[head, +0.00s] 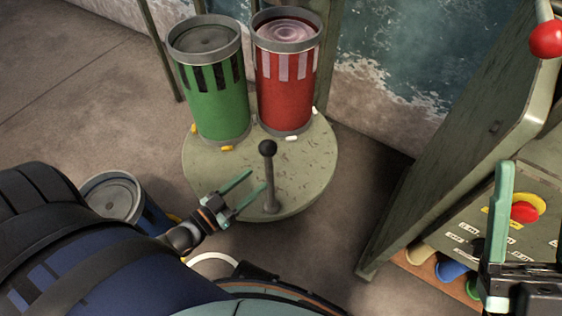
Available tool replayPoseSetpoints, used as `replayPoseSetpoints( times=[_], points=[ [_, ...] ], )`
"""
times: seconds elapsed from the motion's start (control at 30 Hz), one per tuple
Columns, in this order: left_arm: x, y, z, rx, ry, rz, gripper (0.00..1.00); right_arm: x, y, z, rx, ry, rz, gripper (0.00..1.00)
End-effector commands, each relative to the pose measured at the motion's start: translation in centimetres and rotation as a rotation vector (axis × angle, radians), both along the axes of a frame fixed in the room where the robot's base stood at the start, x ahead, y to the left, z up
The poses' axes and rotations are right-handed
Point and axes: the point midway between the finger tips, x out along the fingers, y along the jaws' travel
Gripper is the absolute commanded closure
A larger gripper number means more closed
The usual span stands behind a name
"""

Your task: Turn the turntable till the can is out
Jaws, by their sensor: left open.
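The turntable (310,165) is a round, worn, pale green disc. A dark-knobbed post (270,185) stands upright near its front edge. On its far half stand a green can (217,105) at the left and a red can (285,95) at the right, both grey-rimmed; I cannot tell which one the task means. My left gripper (258,179) is open, with teal fingers over the turntable pointing at the post, their tips just left of it; contact is unclear. My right gripper (500,230) is at the right edge, partly cut off, in front of a control panel.
A blue can (113,196) stands on the floor at the left, partly hidden by my arm. The green-grey cabinet (440,145) at the right bears a red button (524,212) and a red ball-ended lever (548,39). Water (400,50) lies beyond the far edge.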

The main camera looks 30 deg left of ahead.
Motion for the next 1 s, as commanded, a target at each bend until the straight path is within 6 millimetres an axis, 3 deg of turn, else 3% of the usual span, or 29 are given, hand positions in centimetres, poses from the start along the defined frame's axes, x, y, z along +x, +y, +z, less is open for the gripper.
replayPoseSetpoints(
  times=[0.2,0.43,0.87,1.0],
  points=[
    [4.6,-1.4,-0.2,-0.001,-0.005,-0.001,0.43,0.1,0.1,-1.9,0.002,0.012,0.009,0.36],
    [7.9,-2.3,-0.2,-0.002,-0.002,0.0,0.43,0.2,0.3,-3.1,-0.011,0.015,0.003,0.36],
    [9.0,-2.6,0.0,0.0,0.002,0.0,0.43,0.2,0.4,-3.3,-0.016,0.016,0.001,0.36],
    [9.0,-2.6,0.0,-0.001,0.001,0.0,0.56,0.2,0.4,-3.3,-0.016,0.017,0.002,0.36]
  ],
)
